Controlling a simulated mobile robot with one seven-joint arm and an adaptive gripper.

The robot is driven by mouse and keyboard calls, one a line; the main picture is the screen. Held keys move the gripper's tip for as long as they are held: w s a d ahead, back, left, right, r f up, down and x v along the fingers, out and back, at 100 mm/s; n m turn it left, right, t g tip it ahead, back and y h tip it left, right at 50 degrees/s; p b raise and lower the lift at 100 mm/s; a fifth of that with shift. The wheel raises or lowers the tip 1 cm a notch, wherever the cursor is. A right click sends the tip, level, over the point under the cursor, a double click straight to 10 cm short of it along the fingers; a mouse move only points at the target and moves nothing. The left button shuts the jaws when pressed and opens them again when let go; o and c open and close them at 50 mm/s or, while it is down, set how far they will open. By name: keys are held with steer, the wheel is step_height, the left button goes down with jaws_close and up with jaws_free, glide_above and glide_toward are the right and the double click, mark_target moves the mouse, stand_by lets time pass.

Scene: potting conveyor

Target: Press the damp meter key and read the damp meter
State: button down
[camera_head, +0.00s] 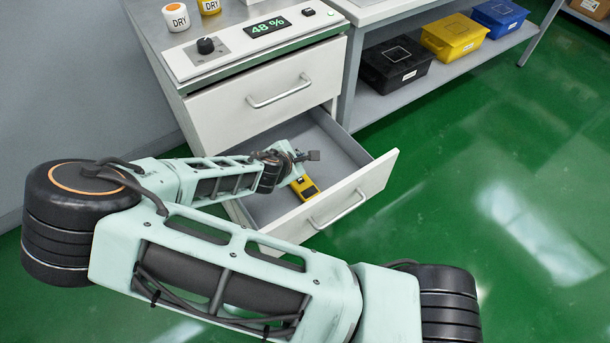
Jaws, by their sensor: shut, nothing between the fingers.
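A yellow handheld device with dark parts (304,188), which looks like a meter, lies in the open lower drawer (350,165). Its key and any reading are too small to make out. My gripper (313,156) is shut and empty, just above the device in this view; I cannot tell whether it touches it. My wrist hides part of the device. On the cabinet top, a white panel (225,62) has a black knob (206,46), a display (268,27) showing "48 %" in green, and a small dark button (308,12).
The shut upper drawer (240,108) is above the open one. Two cups marked DRY, white (176,18) and yellow (209,6), stand on the cabinet. Black (395,65), yellow (455,38) and blue (500,17) bins sit on a shelf. The green floor at right is clear.

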mark_target(300, 181)
steer(key=shift+f, duration=0.1)
step_height(300, 181, down, 8)
steer(key=b, duration=0.6)
steer(key=shift+b, duration=0.4)
steer(key=shift+f, duration=0.35)
stand_by(0.8)
steer(key=shift+f+b, duration=0.4)
steer(key=shift+f, duration=0.45)
stand_by(0.5)
steer(key=shift+r, duration=0.1)
steer(key=shift+r+p, duration=0.6)
steer(key=shift+r, duration=0.2)
